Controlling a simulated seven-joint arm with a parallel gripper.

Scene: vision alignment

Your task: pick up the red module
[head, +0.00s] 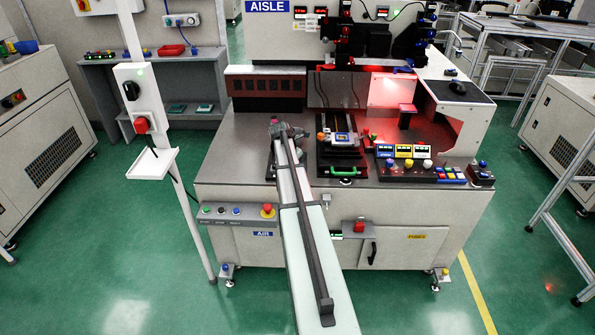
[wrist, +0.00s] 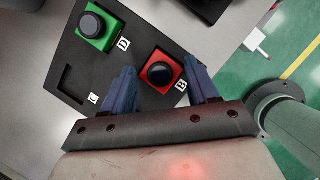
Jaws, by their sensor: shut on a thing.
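The red module (wrist: 159,72) is a red square block with a round black top. In the wrist view it sits at the black tray (wrist: 112,68), beside the label B. My gripper (wrist: 161,64) has its two blue fingers on opposite sides of the module, shut on it. I cannot tell whether the module is seated or slightly raised. In the head view the module and the gripper's grip on it cannot be made out.
A green module (wrist: 95,28) with a black top sits in the same tray, up and left of the red one. An empty slot (wrist: 72,84) shows near label C. In the head view, a button panel (head: 418,168) stands at the bench's right front.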

